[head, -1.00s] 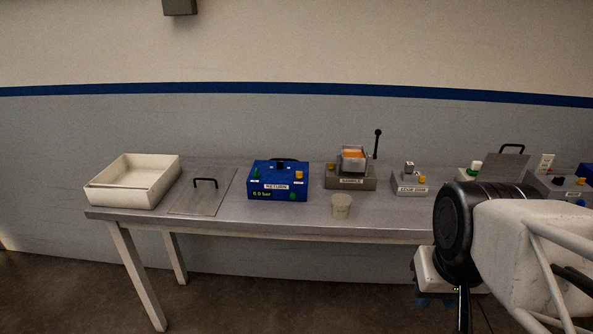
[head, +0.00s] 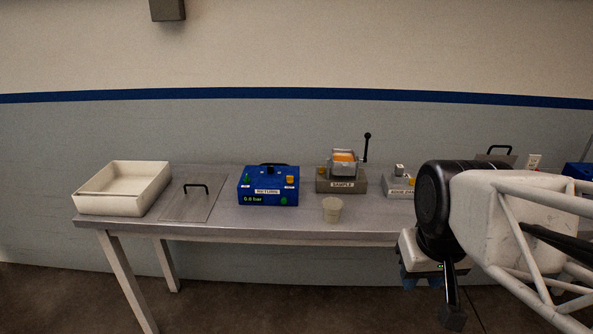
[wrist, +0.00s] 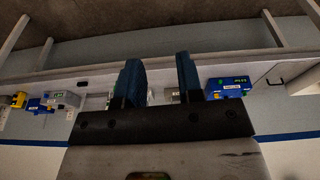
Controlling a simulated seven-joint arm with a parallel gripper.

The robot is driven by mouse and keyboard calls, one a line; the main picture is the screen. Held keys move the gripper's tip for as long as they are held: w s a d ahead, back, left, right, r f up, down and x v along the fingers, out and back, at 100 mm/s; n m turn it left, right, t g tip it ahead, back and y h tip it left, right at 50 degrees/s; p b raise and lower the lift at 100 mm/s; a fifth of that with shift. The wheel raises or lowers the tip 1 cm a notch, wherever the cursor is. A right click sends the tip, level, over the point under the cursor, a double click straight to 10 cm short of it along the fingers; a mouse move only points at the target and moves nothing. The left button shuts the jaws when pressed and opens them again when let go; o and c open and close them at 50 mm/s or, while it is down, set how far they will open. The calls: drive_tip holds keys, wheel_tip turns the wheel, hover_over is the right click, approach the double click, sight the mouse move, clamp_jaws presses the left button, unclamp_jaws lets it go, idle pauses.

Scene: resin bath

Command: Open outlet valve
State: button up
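No label naming an outlet valve is readable. The blue RETURN box (head: 268,186) sits on the bench with a green display, a black knob and small green and yellow knobs. A similar blue box with green digits shows right of the fingers in the upside-down wrist view (wrist: 228,87). Right of it, the grey SAMPLE unit (head: 342,180) holds an orange-filled block and has an upright black lever (head: 366,147). My gripper (wrist: 160,82) has its blue fingers apart with nothing gripped. In the head view it hangs in front of the bench's right part, partly hidden by my arm.
A white tray (head: 125,208) and a flat lid with a black handle (head: 196,186) are at the left of the bench (head: 225,229). A grey labelled box (head: 398,187) is partly behind my arm.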

drive_tip(key=w+a+r+n, duration=0.1)
drive_tip(key=w+r+n, duration=0.1)
drive_tip(key=w, duration=0.6)
drive_tip(key=w+a+r+n, duration=0.2)
drive_tip(key=w, duration=0.6)
drive_tip(key=n+g, duration=0.3)
drive_tip(key=n, duration=1)
hover_over(290, 179)
drive_tip(key=d, duration=0.1)
drive_tip(key=f, duration=1.4)
drive_tip(key=shift+w+d+f, duration=0.1)
drive_tip(key=shift+w+f, duration=0.1)
drive_tip(key=shift+f, duration=0.1)
drive_tip(key=shift+f, duration=3.9)
drive_tip(key=shift+c, duration=0.5)
